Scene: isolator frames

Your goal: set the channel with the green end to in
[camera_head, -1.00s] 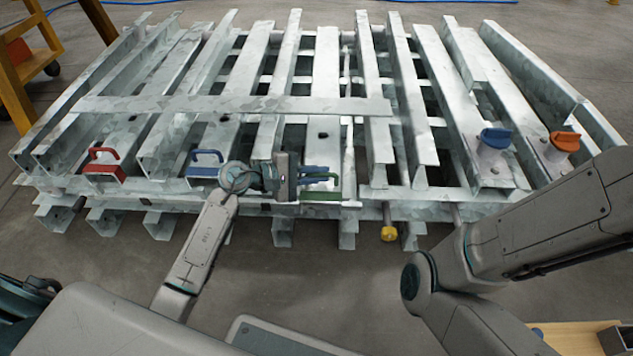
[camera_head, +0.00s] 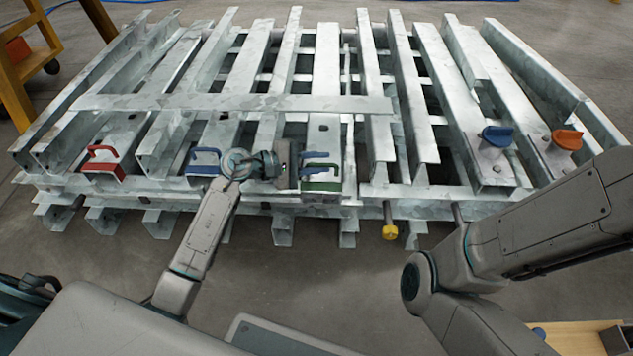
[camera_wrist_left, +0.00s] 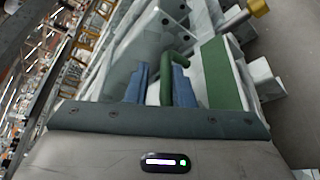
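The channel with the green end (camera_head: 325,140) lies among the galvanized channels, running front to back. Its green end (camera_head: 322,186), with a green handle, is at the front of the stack. The handle also shows in the left wrist view (camera_wrist_left: 167,88). My left gripper (camera_head: 320,162) is at this handle, with blue fingers on either side of it. In the left wrist view the fingers (camera_wrist_left: 160,82) stand apart, with a gap between the left finger and the handle. My right arm (camera_head: 545,225) crosses the right side; its gripper is out of view.
A red handle (camera_head: 102,168) and a blue handle (camera_head: 204,162) are on channels to the left. A loose flat bar (camera_head: 230,103) lies across the channels. Blue (camera_head: 496,136) and orange (camera_head: 566,139) knobs are at the right. A yellow-tipped rod (camera_head: 389,232) sticks out in front.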

